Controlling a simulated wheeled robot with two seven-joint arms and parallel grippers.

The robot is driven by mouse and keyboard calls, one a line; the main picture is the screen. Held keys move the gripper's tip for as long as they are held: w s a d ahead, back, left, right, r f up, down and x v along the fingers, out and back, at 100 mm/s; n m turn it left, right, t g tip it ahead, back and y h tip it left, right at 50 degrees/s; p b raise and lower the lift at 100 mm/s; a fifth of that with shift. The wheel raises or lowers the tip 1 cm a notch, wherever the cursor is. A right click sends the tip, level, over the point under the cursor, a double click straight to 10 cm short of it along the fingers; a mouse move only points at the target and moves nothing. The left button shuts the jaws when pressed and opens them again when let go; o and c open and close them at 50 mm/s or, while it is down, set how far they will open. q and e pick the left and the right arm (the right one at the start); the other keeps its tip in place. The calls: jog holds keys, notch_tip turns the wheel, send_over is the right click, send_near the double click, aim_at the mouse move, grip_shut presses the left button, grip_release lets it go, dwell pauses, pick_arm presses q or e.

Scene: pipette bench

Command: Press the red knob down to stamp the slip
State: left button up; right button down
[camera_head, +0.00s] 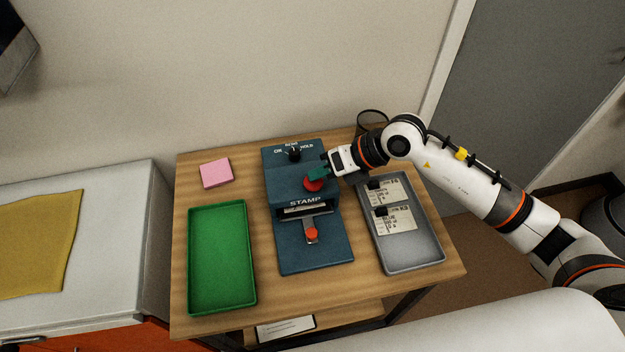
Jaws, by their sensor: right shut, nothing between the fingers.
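The blue stamp machine (318,255) stands in the middle of the wooden table. A slot below the STAMP label holds what looks like a pale slip (303,211). A smaller orange-red piece (312,235) sits in front of the slot. A black dial (294,154) is at the machine's back. My left gripper is not in view.
A green tray (222,305) lies left of the machine and a grey tray (418,254) with labelled slips (394,218) lies right. A pink pad (216,173) is at the back left. A white cabinet with a yellow cloth (38,245) stands further left.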

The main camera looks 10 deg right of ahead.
aim_at(320, 181)
jog(key=shift+r+p, duration=1.1)
jog(key=shift+r, duration=0.65)
notch_tip(320, 181, up, 6)
jog(key=p, duration=0.4)
